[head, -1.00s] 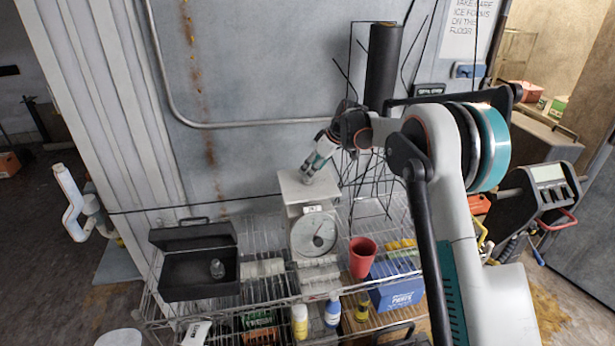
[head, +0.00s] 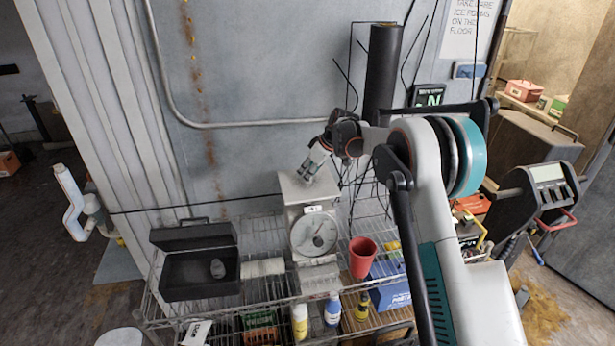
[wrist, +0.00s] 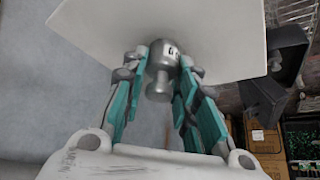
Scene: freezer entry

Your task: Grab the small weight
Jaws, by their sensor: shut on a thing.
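A small silver metal weight (wrist: 162,60) with a knob and dark marking is between the teal-padded fingers of my gripper (wrist: 157,82) in the wrist view. The fingers are shut on it, with the knob toward my palm. The pale pan of the scale (wrist: 205,25) spreads behind the weight; I cannot tell whether they touch. In the head view my gripper (head: 306,172) is tilted down over the top of the dial scale (head: 316,236), and the weight is hardly visible there. Another grey weight (head: 218,268) sits in the open black case (head: 190,285) to the left.
A wire shelf (head: 262,293) carries the scale and case. A red cup (head: 362,258) stands just right of the scale. Bottles and a blue box (head: 390,292) are on the lower level. The wall with a pipe (head: 250,124) is close behind.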

